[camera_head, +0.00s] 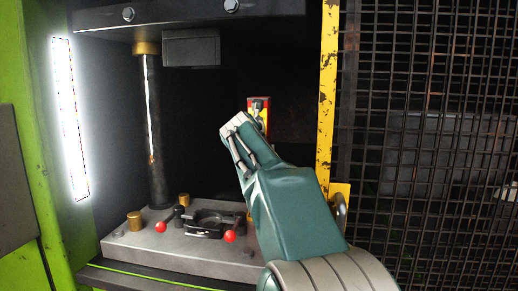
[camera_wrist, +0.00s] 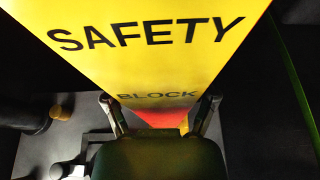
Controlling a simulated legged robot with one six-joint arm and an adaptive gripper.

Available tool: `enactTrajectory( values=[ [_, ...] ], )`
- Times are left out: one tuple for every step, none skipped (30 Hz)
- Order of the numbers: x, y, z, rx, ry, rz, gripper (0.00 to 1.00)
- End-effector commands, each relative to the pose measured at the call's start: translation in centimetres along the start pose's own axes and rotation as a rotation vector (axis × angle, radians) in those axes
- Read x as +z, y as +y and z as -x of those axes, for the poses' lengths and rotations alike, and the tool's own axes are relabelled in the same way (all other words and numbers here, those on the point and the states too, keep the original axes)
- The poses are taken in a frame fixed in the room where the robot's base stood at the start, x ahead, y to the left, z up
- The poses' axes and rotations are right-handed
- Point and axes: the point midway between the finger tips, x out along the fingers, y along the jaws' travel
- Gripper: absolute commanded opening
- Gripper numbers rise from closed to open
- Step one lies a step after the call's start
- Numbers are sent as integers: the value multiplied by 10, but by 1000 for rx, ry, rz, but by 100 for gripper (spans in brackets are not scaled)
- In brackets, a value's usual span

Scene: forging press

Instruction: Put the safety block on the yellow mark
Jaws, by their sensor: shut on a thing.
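The safety block (camera_head: 265,104) shows in the head view as a narrow red and yellow piece, standing out above my arm inside the press. In the wrist view the block (camera_wrist: 150,60) is yellow with black "SAFETY BLOCK" lettering and a red part lower down. My gripper (camera_wrist: 160,106) is shut on it, with one finger at each side. In the head view my arm hides most of the block and the gripper. I cannot tell if the block's foot touches the press bed. I do not see the yellow mark.
The grey press bed (camera_head: 130,245) carries a dark die fixture (camera_head: 205,222), red knobs (camera_head: 229,236) and brass pieces (camera_head: 135,221). A dark column (camera_head: 158,130) stands at the left under the upper press part (camera_head: 190,18). A yellow post (camera_head: 326,90) and mesh guard (camera_head: 430,120) bound the right.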

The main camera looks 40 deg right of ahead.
Motion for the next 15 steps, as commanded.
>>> enactTrajectory(
  values=[
    [2, -2, 0, 0, -5, -2, 13],
    [2, -2, -1, 0, -4, -2, 13],
    [2, -2, -2, 0, -4, -2, 13],
    [-1, -2, -3, -1, 3, -1, 83],
    [-1, -2, -3, -1, 2, 0, 96],
    [-1, -1, -2, -1, 1, 0, 100],
    [-1, 0, -1, -2, 1, 0, 100],
    [-1, 0, 0, -1, 0, 1, 100],
    [-1, 1, 0, -1, 0, 1, 100],
    [-1, 1, 0, -1, 0, 1, 100],
    [-1, 1, 1, -1, -1, 1, 100],
    [0, 2, 2, -1, -1, 2, 100],
    [0, 2, 2, -1, -2, 2, 100],
    [0, 3, 2, -1, -2, 2, 100],
    [0, 2, 2, -1, -2, 2, 100]
  ],
)
